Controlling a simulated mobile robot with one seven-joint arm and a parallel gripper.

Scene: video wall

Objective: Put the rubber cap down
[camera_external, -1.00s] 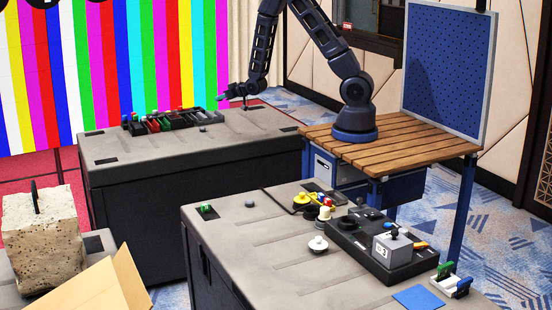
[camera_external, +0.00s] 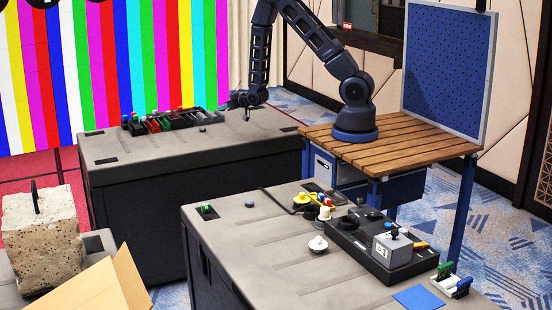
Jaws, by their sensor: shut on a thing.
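My gripper (camera_external: 243,99) is above the far grey-topped case (camera_external: 235,138), near its back edge, pointing left. It is shut on a small dark thing, taken to be the rubber cap, which is too small and dark here to make out clearly. The gripper appears a little above the case top. I cannot tell whether the held thing touches anything. A thin upright piece shows just below the gripper.
A black tray of coloured parts (camera_external: 172,121) lies left of the gripper on the far case. A small dark disc (camera_external: 202,129) lies in front. The near case (camera_external: 250,240) bears a black box (camera_external: 385,252) and several small parts. The far case's right half is mostly clear.

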